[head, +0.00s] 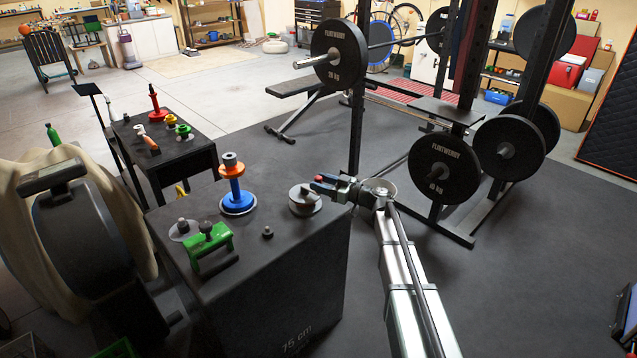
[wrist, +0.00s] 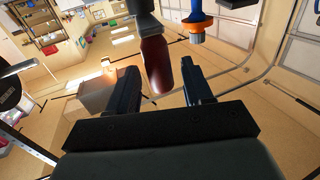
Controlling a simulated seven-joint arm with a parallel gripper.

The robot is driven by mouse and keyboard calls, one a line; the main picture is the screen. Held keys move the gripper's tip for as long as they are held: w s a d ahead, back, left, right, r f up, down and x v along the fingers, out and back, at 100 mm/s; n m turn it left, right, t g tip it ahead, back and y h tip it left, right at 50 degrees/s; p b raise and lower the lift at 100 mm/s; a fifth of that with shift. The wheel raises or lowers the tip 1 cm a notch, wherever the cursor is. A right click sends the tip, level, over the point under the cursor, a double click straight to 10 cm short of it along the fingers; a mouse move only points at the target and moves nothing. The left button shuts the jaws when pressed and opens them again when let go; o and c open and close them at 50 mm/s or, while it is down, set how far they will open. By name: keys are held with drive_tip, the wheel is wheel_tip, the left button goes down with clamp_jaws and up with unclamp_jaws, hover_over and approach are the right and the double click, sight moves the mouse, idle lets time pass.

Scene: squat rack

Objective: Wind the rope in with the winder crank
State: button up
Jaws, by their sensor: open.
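My gripper (head: 328,186) reaches over the right side of the black box top. In the wrist view my gripper (wrist: 161,80) has its two dark fingers apart. A dark red grip (wrist: 157,66) on a dark stem, which looks like the crank handle, lies just ahead of and between them, with no finger clearly touching it. In the head view a small red part (head: 319,178) shows at the fingertips. A grey round base (head: 304,203), probably the winder, sits below it, partly hidden. I cannot make out a rope.
A blue and orange spool-like piece (head: 237,199) stands left of the winder; its orange end also shows in the wrist view (wrist: 196,26). A green bracket (head: 208,245) and a small black knob (head: 268,232) are on the black box (head: 270,285). The squat rack (head: 462,115) stands right.

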drive_tip(key=v, duration=1.2)
drive_tip(key=shift+s+d, duration=0.1)
drive_tip(key=shift+d, duration=0.05)
drive_tip(key=s+d+f+m+g+h, duration=0.4)
drive_tip(key=s+f+m+h, duration=0.3)
drive_tip(key=s+f, duration=0.6)
drive_tip(key=s+d+f+m+g+h, duration=0.45)
drive_tip(key=s+f+m, duration=0.45)
drive_tip(key=f, duration=0.7)
drive_tip(key=s+f+n+g+h, duration=0.1)
drive_tip(key=s+f, duration=0.4)
drive_tip(key=s, duration=0.7)
drive_tip(key=s+f+n+g+h, duration=0.1)
drive_tip(key=s+f, duration=0.5)
drive_tip(key=s, duration=0.6)
drive_tip(key=s+f+n+g+h, duration=0.1)
drive_tip(key=s+f+g, duration=0.3)
drive_tip(key=s, duration=0.8)
drive_tip(key=shift+a+f+h, duration=0.45)
drive_tip(key=shift+f+h, duration=0.2)
drive_tip(key=shift+h, duration=0.2)
